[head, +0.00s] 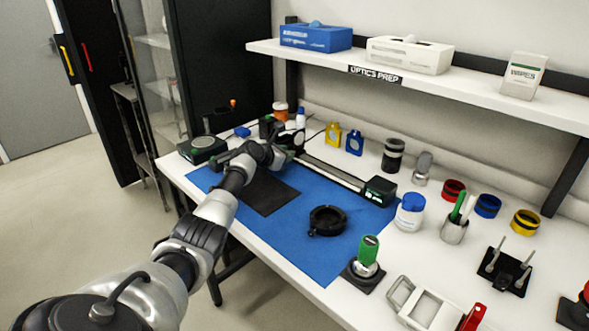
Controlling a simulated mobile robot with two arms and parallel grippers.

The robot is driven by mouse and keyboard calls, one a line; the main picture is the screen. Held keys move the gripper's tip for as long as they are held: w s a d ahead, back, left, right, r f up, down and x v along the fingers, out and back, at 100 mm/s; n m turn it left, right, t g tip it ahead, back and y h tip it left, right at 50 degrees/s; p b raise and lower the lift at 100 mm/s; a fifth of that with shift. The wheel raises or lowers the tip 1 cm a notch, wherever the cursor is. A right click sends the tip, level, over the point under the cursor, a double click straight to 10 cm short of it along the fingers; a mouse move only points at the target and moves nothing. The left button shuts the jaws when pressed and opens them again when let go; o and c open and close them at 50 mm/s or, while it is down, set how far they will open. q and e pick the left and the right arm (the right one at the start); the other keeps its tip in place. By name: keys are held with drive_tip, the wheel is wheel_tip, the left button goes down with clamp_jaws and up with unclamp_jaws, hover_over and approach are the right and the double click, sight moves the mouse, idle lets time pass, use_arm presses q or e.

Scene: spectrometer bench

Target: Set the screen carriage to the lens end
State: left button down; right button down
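A pale rail (333,175) runs across the back of the blue mat (300,240). A black box with a green-lit face (379,190) stands at its right end. A dark round-faced part (294,141) stands at the rail's left end, partly behind my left gripper; I cannot tell whether it is the screen carriage or the lens. My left gripper (280,150) is at this left end, close to or touching the dark parts. Its fingers are too small and dark to tell open from shut. My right gripper is not in view.
A black ring mount (327,220) and a dark flat sheet (262,194) lie on the mat. A green-handled tool (368,255) stands at its front right corner. A blue-lidded jar (410,212) is right of the rail. The shelf (440,86) overhangs the back.

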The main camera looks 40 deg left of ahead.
use_arm(q)
drive_tip(key=shift+a, duration=0.1)
drive_tip(key=c, duration=1)
unclamp_jaws()
drive_tip(key=shift+s+r+p, duration=0.25)
drive_tip(key=shift+s+p, duration=0.25)
drive_tip(key=shift+s, duration=0.05)
drive_tip(key=p+v, duration=0.2)
drive_tip(key=v, duration=0.7)
drive_tip(key=shift+s, duration=0.3)
